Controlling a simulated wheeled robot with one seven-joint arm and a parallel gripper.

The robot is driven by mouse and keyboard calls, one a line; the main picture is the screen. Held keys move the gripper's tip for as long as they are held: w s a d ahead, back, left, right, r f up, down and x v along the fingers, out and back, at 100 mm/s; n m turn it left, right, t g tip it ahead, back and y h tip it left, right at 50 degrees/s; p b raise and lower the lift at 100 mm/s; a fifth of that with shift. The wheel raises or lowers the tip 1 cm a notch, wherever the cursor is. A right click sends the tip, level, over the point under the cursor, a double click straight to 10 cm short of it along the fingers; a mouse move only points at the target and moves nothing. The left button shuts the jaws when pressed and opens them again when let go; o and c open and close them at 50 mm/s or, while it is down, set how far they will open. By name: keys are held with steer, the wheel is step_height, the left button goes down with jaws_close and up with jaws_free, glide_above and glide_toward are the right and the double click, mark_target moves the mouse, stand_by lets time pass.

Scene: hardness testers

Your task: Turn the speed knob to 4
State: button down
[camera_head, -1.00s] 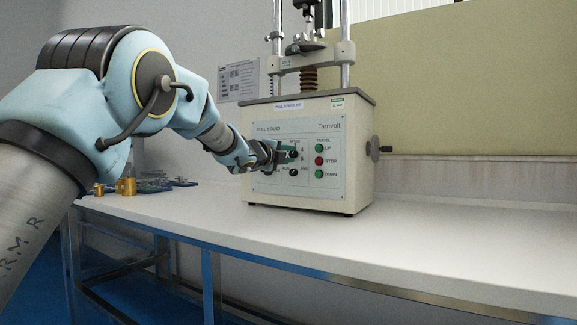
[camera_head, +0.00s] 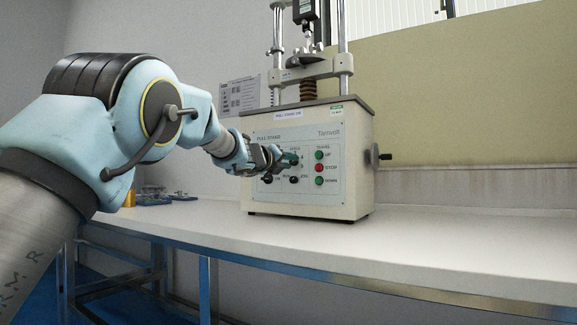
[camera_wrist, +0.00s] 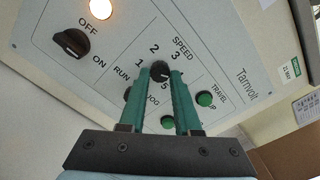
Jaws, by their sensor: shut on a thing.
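The speed knob (camera_wrist: 159,70) is a small black knob on the pull stand's front panel, with its scale around it. In the wrist view the numbers 1, 2, 3 and 5 are readable; the 4 is not visible, and I cannot tell where the knob points. My gripper (camera_wrist: 160,76) has two teal fingers shut on the knob, one on each side. In the head view my gripper (camera_head: 289,160) is against the panel of the pull stand (camera_head: 345,140) and hides the knob.
A black OFF/ON knob (camera_wrist: 72,42) and a lit lamp (camera_wrist: 101,8) are beside the speed scale. A RUN/JOG knob (camera_wrist: 128,93) is partly hidden close to one finger. Green buttons (camera_wrist: 205,98) and a red STOP button (camera_head: 319,167) are nearby. The bench (camera_head: 400,240) is clear at right.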

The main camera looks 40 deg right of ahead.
steer(key=shift+f, duration=0.1)
stand_by(0.3)
steer(key=c, duration=0.6)
jaws_free()
steer(key=shift+a, duration=0.15)
steer(key=b+v, duration=0.1)
steer(key=v, duration=0.9)
steer(key=shift+a, duration=0.25)
steer(key=shift+s, duration=0.1)
